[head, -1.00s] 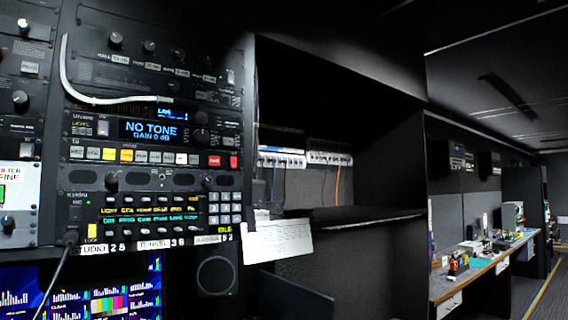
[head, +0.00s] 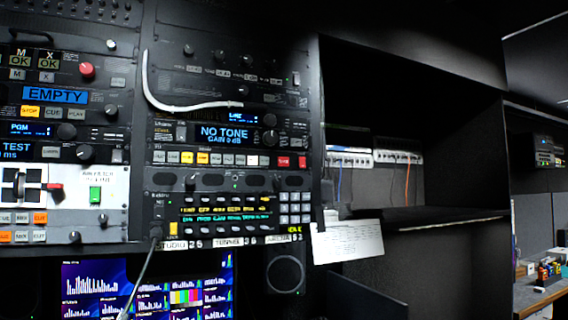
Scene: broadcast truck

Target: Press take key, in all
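No key with a readable take label shows in the head view. A row of keys (head: 222,159) sits under the NO TONE display (head: 224,135), white, yellow and dark, with a red key (head: 284,161) at its right end. On the white panel (head: 60,215) at the left are a green lit key (head: 95,195), a lever with a red tip (head: 54,187) and small white and orange keys (head: 39,218) below. Neither of my grippers is in view.
A white cable (head: 170,105) hangs across the upper rack. A paper sheet (head: 347,241) hangs beside a dark shelf bay (head: 420,220). A monitor (head: 150,285) is below the rack. A workbench (head: 540,290) with small objects is at the far right.

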